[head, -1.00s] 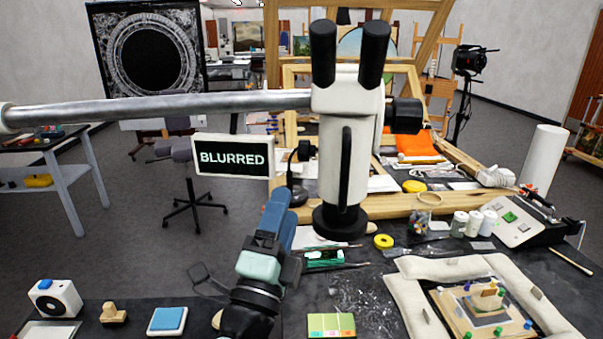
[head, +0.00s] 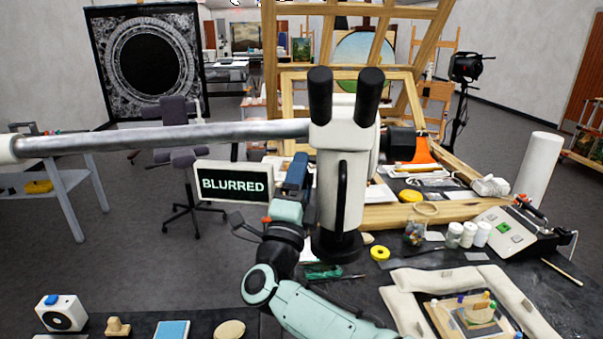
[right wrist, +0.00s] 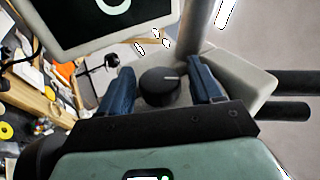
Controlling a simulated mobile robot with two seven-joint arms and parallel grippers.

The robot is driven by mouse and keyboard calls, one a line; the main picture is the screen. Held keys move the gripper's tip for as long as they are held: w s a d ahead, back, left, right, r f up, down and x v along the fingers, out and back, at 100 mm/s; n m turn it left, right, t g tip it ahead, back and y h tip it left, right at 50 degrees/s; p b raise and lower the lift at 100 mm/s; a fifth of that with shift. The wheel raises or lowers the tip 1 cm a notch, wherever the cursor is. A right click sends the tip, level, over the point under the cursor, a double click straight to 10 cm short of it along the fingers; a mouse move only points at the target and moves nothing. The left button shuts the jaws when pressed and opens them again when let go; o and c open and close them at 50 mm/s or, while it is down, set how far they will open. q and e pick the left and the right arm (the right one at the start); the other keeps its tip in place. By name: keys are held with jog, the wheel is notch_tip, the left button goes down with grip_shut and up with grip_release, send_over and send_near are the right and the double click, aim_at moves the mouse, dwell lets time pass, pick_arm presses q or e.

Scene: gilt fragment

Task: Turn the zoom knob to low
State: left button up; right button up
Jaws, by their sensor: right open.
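The white microscope (head: 328,185) with two black eyepieces stands in the middle of the head view, on a long metal boom. In the right wrist view a round black knob (right wrist: 158,90) with a pale pointer line sits on the microscope's side. My right gripper (head: 298,168) is at the left side of the microscope in the head view. In the right wrist view the blue fingers of my right gripper (right wrist: 163,82) are apart, one on each side of the knob, with visible gaps. That knob is hidden in the head view. My left gripper is not in view.
A screen (head: 235,182) reading "BLURRED" hangs close left of my right gripper. The metal boom (head: 200,134) crosses above it. A padded frame with a gilt fragment (head: 472,315), jars (head: 468,235) and yellow tape (head: 380,253) lie on the bench at right.

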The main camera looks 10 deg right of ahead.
jog(key=c, duration=1)
jog(key=shift+o, duration=0.2)
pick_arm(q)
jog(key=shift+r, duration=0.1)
pick_arm(e)
jog(key=shift+r+n+g+y+p, duration=0.15)
jog(key=shift+n+g+y+p, duration=0.15)
jog(key=shift+g+y+p, duration=0.45)
jog(key=g+p, duration=0.2)
jog(key=g+y+p, duration=0.1)
jog(key=g+p, duration=0.1)
jog(key=shift+n+y, duration=0.25)
jog(key=shift+n, duration=0.05)
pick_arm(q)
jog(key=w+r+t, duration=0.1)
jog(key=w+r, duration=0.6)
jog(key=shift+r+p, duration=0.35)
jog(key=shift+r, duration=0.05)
pick_arm(e)
jog(key=shift+f+g, duration=0.25)
jog(key=shift+g, duration=0.3)
jog(key=o, duration=1)
jog(key=shift+c, duration=0.2)
